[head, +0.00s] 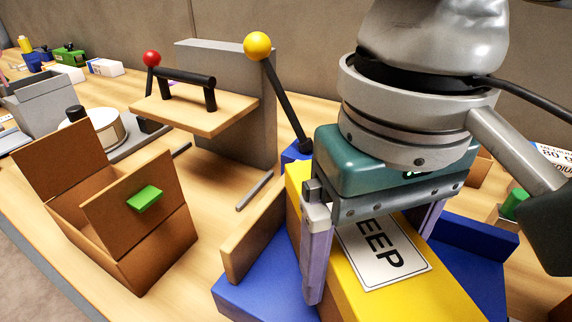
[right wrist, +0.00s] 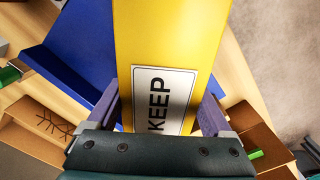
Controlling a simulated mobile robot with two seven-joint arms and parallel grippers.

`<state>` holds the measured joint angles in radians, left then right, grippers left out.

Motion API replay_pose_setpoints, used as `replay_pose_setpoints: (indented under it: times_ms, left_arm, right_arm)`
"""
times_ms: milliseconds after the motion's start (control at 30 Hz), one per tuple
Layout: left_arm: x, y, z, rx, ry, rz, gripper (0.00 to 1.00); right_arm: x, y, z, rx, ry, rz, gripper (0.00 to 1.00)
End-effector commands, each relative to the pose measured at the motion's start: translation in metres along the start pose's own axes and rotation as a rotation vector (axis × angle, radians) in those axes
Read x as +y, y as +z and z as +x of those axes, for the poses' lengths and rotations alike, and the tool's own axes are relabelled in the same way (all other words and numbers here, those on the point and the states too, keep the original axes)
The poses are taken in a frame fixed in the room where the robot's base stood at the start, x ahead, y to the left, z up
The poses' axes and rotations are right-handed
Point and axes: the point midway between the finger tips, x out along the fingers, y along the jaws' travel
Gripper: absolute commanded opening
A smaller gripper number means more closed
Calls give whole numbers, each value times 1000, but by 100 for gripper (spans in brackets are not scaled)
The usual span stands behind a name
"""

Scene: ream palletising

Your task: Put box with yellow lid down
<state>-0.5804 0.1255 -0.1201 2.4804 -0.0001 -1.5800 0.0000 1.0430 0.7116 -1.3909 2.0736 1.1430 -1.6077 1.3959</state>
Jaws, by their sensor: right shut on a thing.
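The box with the yellow lid (head: 405,300) has a white label (head: 385,255) reading "EEP" in the head view; the label reads "KEEP" in the right wrist view, where the yellow lid (right wrist: 172,35) also shows. My right gripper (head: 370,262) is shut on this box, one finger on each side, with its palm above the lid. Blue surfaces (head: 265,288) show on both sides of the box in the head view. Whether the box touches them is hidden. My left gripper is not in view.
A wooden piece (head: 252,240) stands left of the yellow box. An open brown box (head: 150,245) with a green tab is further left. Behind stands a press-like stand (head: 200,110) with a black handle and a lever with a yellow ball. A grey bin (head: 40,105) is at far left.

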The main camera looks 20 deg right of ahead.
Motion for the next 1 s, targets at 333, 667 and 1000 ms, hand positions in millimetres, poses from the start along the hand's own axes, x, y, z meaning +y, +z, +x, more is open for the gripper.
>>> replay_pose_setpoints:
  times_ms: [333,667,1000]
  left_arm:
    - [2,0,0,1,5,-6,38]
    - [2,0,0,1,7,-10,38]
    - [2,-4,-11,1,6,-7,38]
  right_arm:
    - [-1,0,4,1,-2,-1,0]
    - [0,0,5,1,-1,-1,100]
    - [-1,-1,-35,5,-3,-1,100]
